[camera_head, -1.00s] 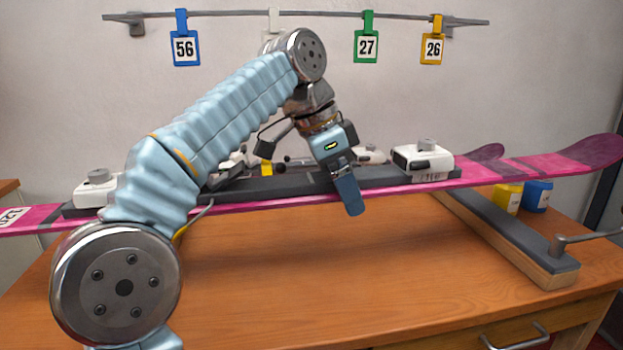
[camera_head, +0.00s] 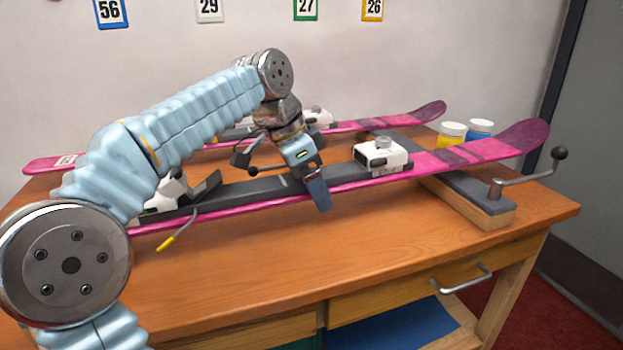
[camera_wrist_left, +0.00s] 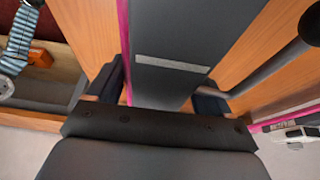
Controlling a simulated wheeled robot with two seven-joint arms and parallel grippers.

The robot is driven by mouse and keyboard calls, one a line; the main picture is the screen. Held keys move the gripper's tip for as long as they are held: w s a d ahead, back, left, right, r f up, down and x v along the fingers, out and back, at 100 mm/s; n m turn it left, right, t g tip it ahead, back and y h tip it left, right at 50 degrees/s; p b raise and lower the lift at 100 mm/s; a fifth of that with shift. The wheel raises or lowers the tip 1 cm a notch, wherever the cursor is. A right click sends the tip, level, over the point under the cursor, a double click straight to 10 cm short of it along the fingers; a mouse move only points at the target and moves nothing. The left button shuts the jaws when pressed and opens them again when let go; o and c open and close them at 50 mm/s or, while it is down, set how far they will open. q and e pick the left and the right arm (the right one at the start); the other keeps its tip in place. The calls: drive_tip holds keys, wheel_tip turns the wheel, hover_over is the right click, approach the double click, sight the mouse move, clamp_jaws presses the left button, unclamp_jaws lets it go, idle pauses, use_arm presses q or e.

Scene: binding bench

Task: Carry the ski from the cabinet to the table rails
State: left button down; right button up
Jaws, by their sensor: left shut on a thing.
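The pink ski (camera_head: 360,183) with a dark plate and white bindings slants across the table (camera_head: 250,255), its purple tip to the right. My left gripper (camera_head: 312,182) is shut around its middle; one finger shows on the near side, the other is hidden. In the left wrist view, the fingers (camera_wrist_left: 158,92) flank the dark plate of the ski (camera_wrist_left: 170,63). The ski crosses over the right table rail (camera_head: 482,196), dark-topped with a wooden base; I cannot tell whether they touch. My arm hides the ski's left part. My right gripper is not in view.
A second pink ski (camera_head: 375,124) lies behind the held one. A crank handle (camera_head: 530,180) with a black knob stands at the rail's near end. Yellow (camera_head: 451,136) and blue (camera_head: 480,129) jars stand behind the ski tip. The table front is clear.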

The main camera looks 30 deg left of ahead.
sight(287, 179)
use_arm(q)
drive_tip(key=shift+f+b, duration=0.3)
drive_tip(key=shift+f, duration=0.05)
drive_tip(key=shift+f, duration=0.2)
unclamp_jaws()
drive_tip(key=shift+r, duration=0.15)
drive_tip(key=p+v, duration=0.3)
drive_tip(key=v, duration=1)
drive_tip(key=shift+w+d+p, duration=0.1)
drive_tip(key=shift+p, duration=0.25)
